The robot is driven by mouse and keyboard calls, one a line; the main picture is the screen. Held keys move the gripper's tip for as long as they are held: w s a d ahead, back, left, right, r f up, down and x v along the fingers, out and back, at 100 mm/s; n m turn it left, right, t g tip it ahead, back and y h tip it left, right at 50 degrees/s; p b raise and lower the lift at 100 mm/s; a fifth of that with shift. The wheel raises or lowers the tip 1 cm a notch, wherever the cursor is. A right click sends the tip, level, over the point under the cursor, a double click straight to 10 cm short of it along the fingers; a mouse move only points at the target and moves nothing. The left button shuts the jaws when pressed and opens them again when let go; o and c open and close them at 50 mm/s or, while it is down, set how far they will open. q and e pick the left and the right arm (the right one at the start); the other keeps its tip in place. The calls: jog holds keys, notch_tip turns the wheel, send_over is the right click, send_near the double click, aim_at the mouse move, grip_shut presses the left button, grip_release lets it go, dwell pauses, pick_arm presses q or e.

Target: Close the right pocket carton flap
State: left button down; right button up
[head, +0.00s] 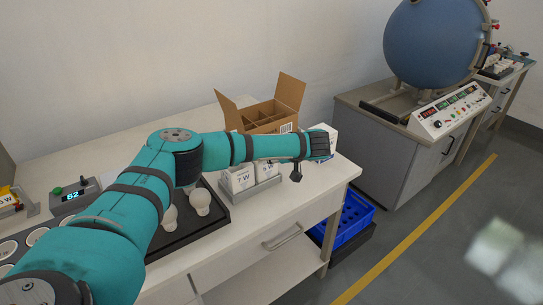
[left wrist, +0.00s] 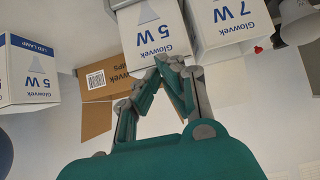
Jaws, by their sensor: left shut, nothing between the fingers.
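Two white lamp cartons stand side by side in a grey holder (head: 256,190). The 7 W carton (head: 238,180) is in the left pocket and the 5 W carton (head: 268,169) is in the right pocket. The left wrist view is upside down and shows the 5 W carton (left wrist: 152,38) and the 7 W carton (left wrist: 228,22). My left gripper (left wrist: 166,68) is shut and empty, its tips close to the 5 W carton in that picture. My right gripper is out of view.
A brown box (head: 262,115) with raised flaps stands behind my arm. Another white 5 W carton (left wrist: 28,72) stands to the right, partly behind my wrist in the head view. Bulbs (head: 200,201) stand on a black tray (head: 212,224). A blue crate (head: 350,222) sits below the table edge.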

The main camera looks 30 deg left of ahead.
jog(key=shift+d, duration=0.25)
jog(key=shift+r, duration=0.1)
